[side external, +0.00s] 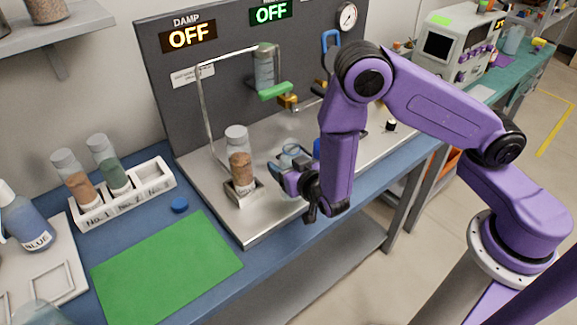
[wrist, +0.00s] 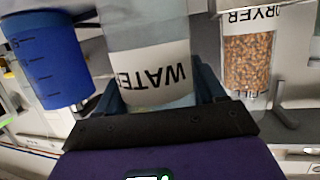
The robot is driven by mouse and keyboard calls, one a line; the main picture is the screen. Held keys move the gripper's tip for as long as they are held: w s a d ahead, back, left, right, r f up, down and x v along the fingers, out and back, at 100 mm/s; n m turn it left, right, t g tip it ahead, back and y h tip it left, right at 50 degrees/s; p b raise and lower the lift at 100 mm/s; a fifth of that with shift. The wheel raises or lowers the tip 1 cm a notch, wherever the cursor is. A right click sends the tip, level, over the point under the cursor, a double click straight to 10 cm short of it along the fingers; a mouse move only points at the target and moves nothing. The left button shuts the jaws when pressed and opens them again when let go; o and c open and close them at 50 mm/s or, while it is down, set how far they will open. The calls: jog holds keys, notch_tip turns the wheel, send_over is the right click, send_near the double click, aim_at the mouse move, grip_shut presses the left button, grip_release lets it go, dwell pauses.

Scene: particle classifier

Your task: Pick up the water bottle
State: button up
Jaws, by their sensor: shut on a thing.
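The water bottle (wrist: 150,62) fills the upper middle of the wrist view, with a white label reading WATER upside down. It stands between the two dark fingers of my gripper (wrist: 160,92), which is shut on it. In the side external view only a pale blue part of the bottle (side external: 291,155) shows behind my gripper (side external: 288,178). The gripper is low over the metal plate, reaching from the right. Whether the bottle touches the plate or is lifted I cannot tell.
A jar of brown pellets (side external: 240,163) stands left of my gripper in a small holder. A blue graduated beaker (wrist: 46,62) is close on the other side. A white rack (side external: 125,203) holds two jars. The green mat (side external: 165,268) is clear. A wire frame (side external: 203,110) rises behind.

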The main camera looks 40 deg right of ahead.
jog(key=shift+r, duration=0.15)
jog(key=shift+r, duration=1.25)
jog(key=s+d+r, duration=0.4)
jog(key=s+r, duration=0.5)
jog(key=s, duration=0.4)
jog(key=shift+r, duration=0.4)
jog(key=shift+s+r, duration=0.1)
jog(key=shift+s, duration=0.1)
jog(key=shift+w, duration=0.15)
dwell(0.3)
